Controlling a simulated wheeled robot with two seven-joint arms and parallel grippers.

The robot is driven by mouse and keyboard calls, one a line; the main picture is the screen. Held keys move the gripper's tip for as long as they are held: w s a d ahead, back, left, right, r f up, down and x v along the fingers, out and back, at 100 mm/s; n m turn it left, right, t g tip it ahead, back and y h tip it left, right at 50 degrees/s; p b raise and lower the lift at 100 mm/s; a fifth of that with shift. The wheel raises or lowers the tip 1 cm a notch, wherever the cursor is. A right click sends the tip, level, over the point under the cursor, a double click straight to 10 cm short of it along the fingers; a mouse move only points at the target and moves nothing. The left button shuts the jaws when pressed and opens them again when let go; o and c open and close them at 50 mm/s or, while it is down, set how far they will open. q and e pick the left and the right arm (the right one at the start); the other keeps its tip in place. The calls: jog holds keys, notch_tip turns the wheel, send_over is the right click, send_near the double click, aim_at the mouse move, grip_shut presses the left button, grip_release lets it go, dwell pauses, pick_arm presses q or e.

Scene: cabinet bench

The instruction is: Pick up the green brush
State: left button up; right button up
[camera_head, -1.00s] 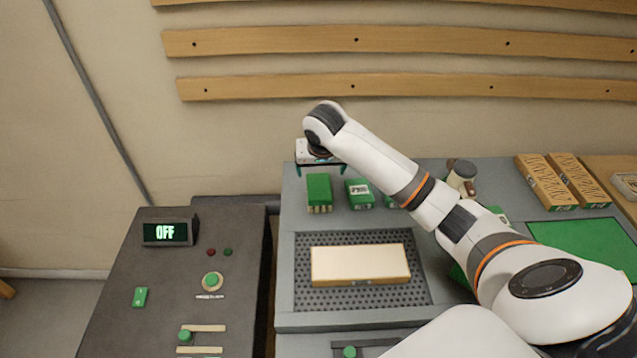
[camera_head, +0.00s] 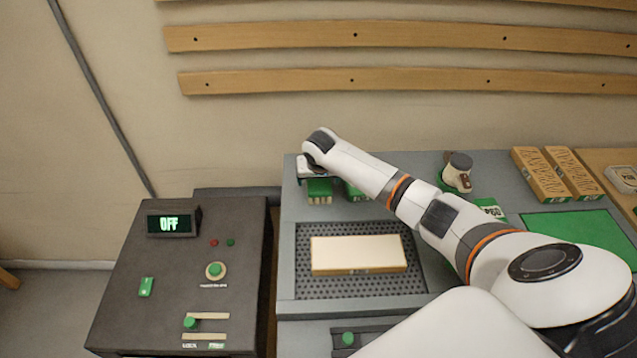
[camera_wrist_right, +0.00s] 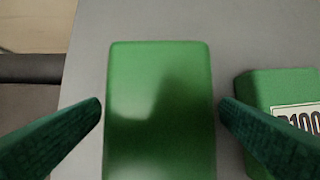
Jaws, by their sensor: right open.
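The green brush (camera_head: 319,196), a green block with pale bristles along its near edge, sits at the back left of the grey bench. My right gripper (camera_head: 319,179) is directly over it and hides part of its top. In the right wrist view the smooth green top of the brush (camera_wrist_right: 160,115) lies between the two open fingers, with a small gap on each side. The fingers do not appear to touch it. My left gripper is not in view.
A green block with a printed label (camera_wrist_right: 285,100) stands close on the right of the brush. A pale block (camera_head: 358,254) lies on the perforated mat (camera_head: 310,290). A dark control panel (camera_head: 180,270) reads OFF. Boxes (camera_head: 541,175) stand at the back right.

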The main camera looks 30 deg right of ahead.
jog(key=shift+f, duration=0.25)
dwell(0.7)
jog(key=c, duration=1.1)
